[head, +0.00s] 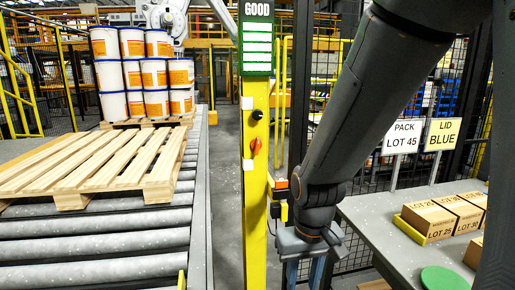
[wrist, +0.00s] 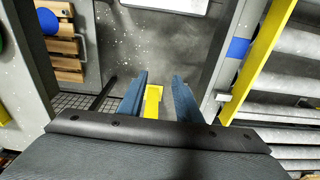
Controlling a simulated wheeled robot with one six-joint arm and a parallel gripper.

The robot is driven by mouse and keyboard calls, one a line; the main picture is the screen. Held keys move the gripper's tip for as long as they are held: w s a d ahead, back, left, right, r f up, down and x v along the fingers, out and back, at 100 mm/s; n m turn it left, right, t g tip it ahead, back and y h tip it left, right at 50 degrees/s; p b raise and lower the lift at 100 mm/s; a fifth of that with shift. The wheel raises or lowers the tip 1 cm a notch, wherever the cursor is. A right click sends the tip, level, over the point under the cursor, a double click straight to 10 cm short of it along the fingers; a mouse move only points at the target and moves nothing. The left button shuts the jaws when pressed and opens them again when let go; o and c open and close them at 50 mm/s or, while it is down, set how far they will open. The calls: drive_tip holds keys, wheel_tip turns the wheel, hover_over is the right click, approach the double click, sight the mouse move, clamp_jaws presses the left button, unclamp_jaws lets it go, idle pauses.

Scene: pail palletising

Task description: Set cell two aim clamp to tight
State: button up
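A yellow post (head: 256,200) stands in the middle of the head view. It carries a black knob (head: 257,115) and an orange-red lever (head: 255,147) that looks tilted. A small orange-and-yellow device (head: 281,196) sits right of the post, partly behind my arm. I cannot tell which of these is the aim clamp. My gripper (head: 305,272) points down, right of the post and below these parts. In the wrist view my gripper (wrist: 159,90) has its blue fingers spread apart. A yellow strip (wrist: 153,103) shows between them; I cannot tell its distance.
A wooden pallet (head: 100,165) lies on the roller conveyor (head: 100,245) at left, with stacked pails (head: 140,75) behind. At right, a grey table (head: 375,225) holds cartons (head: 428,217) and a green disc (head: 443,279). A GOOD sign (head: 256,38) tops the post.

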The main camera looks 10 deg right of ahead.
drive_tip(key=w+r+t+p, duration=0.2)
drive_tip(key=w+t, duration=0.1)
drive_tip(key=w, duration=0.8)
drive_tip(key=w+r+t+p, duration=0.2)
drive_tip(key=w+r+t, duration=0.15)
drive_tip(key=w, duration=0.65)
drive_tip(key=m+t+p, duration=0.2)
drive_tip(key=t+p, duration=0.2)
drive_tip(key=t, duration=0.7)
approach(258, 148)
drive_tip(key=shift+g, duration=0.25)
drive_tip(key=w, duration=0.2)
drive_tip(key=w+p, duration=0.1)
drive_tip(key=w, duration=0.5)
drive_tip(key=shift+r+p, duration=0.25)
drive_tip(key=shift+p, duration=0.15)
clamp_jaws()
